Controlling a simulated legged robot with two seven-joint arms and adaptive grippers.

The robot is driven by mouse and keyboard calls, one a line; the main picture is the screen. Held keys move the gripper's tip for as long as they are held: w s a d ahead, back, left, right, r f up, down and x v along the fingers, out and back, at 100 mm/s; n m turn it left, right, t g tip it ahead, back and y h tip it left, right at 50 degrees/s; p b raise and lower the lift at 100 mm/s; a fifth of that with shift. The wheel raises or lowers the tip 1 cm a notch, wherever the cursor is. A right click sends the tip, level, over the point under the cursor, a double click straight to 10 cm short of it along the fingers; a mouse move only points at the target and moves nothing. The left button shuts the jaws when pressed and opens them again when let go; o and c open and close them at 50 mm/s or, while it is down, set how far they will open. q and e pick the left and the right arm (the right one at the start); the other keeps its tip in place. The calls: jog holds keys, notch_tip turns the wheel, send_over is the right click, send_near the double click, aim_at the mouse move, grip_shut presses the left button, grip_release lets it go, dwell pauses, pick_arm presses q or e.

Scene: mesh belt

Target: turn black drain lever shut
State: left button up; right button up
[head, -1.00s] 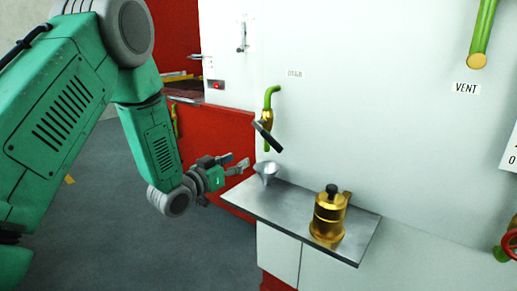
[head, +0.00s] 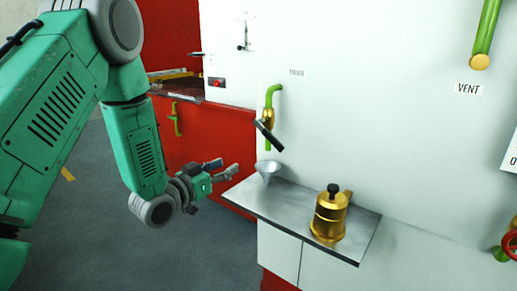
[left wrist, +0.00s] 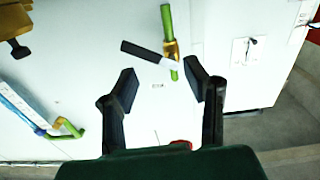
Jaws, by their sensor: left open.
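The black drain lever (head: 268,135) sits on a brass valve (head: 268,116) on a green pipe that comes out of the white wall. In the head view the lever slants down to the right. The lever also shows in the left wrist view (left wrist: 140,50), beyond the fingertips. My left gripper (head: 226,168) is open and empty, left of the lever and lower than it in the head view. In the left wrist view its two fingers (left wrist: 163,85) stand apart, with a gap to the valve. My right gripper is not in view.
A grey metal shelf (head: 290,212) below the valve holds a metal funnel (head: 267,171) and a brass can (head: 330,215) with a black knob. A red panel (head: 205,140) stands behind my left arm. A green pipe (head: 485,30) hangs above the VENT label.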

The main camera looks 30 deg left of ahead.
pick_arm(q)
jog(key=shift+a, duration=0.2)
jog(key=s+a, duration=0.1)
jog(key=s, duration=1.1)
jog(key=shift+f, duration=0.15)
